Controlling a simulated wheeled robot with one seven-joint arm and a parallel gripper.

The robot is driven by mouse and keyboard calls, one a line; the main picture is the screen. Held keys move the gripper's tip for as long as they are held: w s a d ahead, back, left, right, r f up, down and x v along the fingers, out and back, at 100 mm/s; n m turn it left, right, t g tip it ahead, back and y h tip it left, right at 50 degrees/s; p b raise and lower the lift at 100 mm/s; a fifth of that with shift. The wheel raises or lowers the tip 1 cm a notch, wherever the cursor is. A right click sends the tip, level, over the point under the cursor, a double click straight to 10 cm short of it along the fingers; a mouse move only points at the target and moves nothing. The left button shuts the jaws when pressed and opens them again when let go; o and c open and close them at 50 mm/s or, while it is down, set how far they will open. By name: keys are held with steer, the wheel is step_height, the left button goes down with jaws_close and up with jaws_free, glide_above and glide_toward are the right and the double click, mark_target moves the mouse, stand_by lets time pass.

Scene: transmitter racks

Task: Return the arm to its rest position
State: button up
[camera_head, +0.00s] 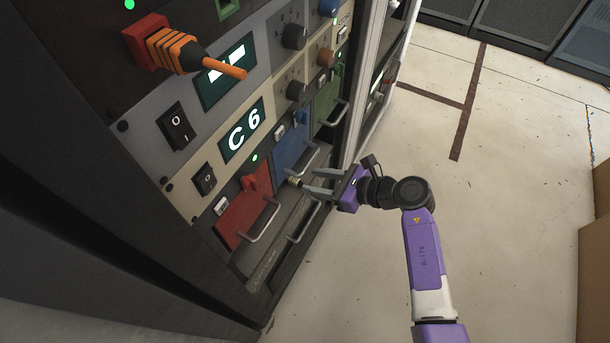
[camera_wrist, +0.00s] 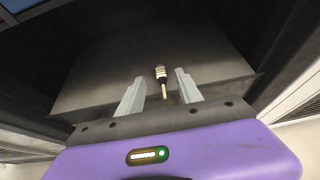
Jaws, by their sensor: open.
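My purple arm reaches up from the bottom right in the head view, towards the rack (camera_head: 120,190). My gripper (camera_head: 296,182) is in front of the rack's lower panels, close to the blue module (camera_head: 291,148). In the wrist view my gripper (camera_wrist: 155,90) has its two grey fingers apart. A small pale, ribbed plug-like piece (camera_wrist: 161,76) shows between and beyond the fingers, with clear gaps on both sides. It also shows near the fingertips in the head view (camera_head: 293,182). I cannot tell what it is fixed to.
The red module (camera_head: 245,212) and the green module (camera_head: 328,98) have protruding metal handles near my gripper. An orange-striped lever (camera_head: 190,55) juts from the upper panel. Open pale floor (camera_head: 500,210) lies to the right. A brown box (camera_head: 594,260) stands at the right edge.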

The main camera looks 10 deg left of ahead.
steer(key=shift+s+d+r, duration=0.2)
steer(key=shift+d, duration=0.3)
steer(key=shift+s, duration=0.1)
steer(key=s+r+m+t+y, duration=0.2)
steer(key=s+r+m+t, duration=0.15)
steer(key=s+m, duration=0.4)
steer(key=s+r+m+t+y, duration=0.1)
steer(key=s+r+m+t, duration=0.2)
steer(key=s+m+t, duration=0.35)
steer(key=s+d+r+m+h, duration=0.4)
steer(key=s+d+m+h, duration=0.6)
steer(key=m, duration=0.8)
steer(key=s+d+r+m+h, duration=0.45)
steer(key=s+d+m, duration=0.95)
steer(key=m, duration=0.4)
step_height(320, 180, up, 19)
steer(key=s+a+p, duration=0.1)
steer(key=p, duration=1.8)
